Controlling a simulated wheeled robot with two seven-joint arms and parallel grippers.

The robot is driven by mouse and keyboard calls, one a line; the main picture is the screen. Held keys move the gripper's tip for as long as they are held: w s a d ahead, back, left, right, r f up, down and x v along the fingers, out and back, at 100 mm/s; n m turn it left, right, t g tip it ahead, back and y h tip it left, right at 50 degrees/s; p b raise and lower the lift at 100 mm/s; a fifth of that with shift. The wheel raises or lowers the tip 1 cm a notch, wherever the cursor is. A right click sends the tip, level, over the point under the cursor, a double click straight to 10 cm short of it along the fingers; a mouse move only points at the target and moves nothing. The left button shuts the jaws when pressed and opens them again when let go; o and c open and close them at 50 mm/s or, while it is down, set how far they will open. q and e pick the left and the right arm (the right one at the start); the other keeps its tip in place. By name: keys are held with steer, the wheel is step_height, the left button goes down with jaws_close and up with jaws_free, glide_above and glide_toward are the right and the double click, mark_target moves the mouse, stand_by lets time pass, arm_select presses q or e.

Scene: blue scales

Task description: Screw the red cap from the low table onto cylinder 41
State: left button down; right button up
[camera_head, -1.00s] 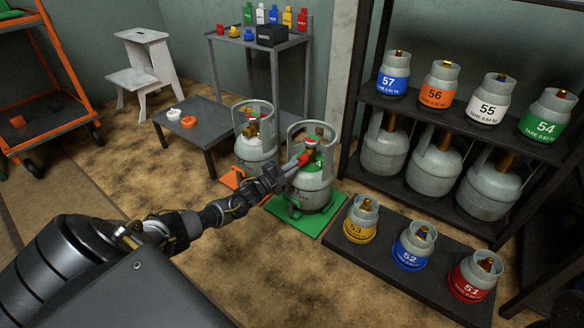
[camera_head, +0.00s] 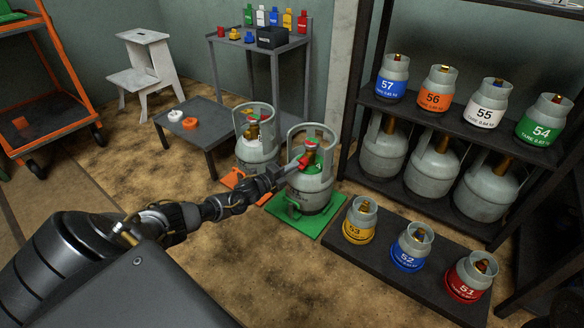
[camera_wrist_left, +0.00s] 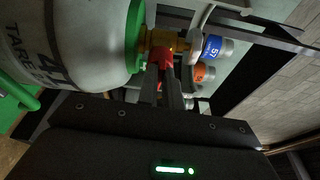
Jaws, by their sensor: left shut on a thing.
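Cylinder 41 (camera_head: 308,190) is a grey gas cylinder with a green collar, standing upright on a green scale (camera_head: 283,218). Its large number is partly visible in the left wrist view (camera_wrist_left: 60,50), where the cylinder lies sideways in the picture. Its brass valve (camera_wrist_left: 158,38) comes out of the green collar. My left gripper (camera_head: 302,160) reaches in at the valve from the left. In the wrist view its fingers are shut on the red cap (camera_wrist_left: 165,58), which is against the side of the brass valve. I cannot tell how far the cap is threaded. My right gripper is not in view.
A second cylinder (camera_head: 256,150) stands close behind-left on an orange scale. The low table (camera_head: 205,133) holds a white and an orange ring-shaped piece. A dark platform (camera_head: 340,243) with small cylinders and a full shelf rack (camera_head: 400,108) stand to the right.

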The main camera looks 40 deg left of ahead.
arm_select(q)
steer(key=shift+r+m+p, duration=0.1)
steer(key=shift+m+p, duration=0.2)
steer(key=shift+m, duration=0.5)
steer(key=m+g+p, duration=0.1)
steer(key=m+p, duration=0.1)
steer(key=m, duration=0.1)
steer(key=shift+d+r+y, duration=0.1)
steer(key=shift+r+y, duration=0.05)
steer(key=shift+y, duration=0.15)
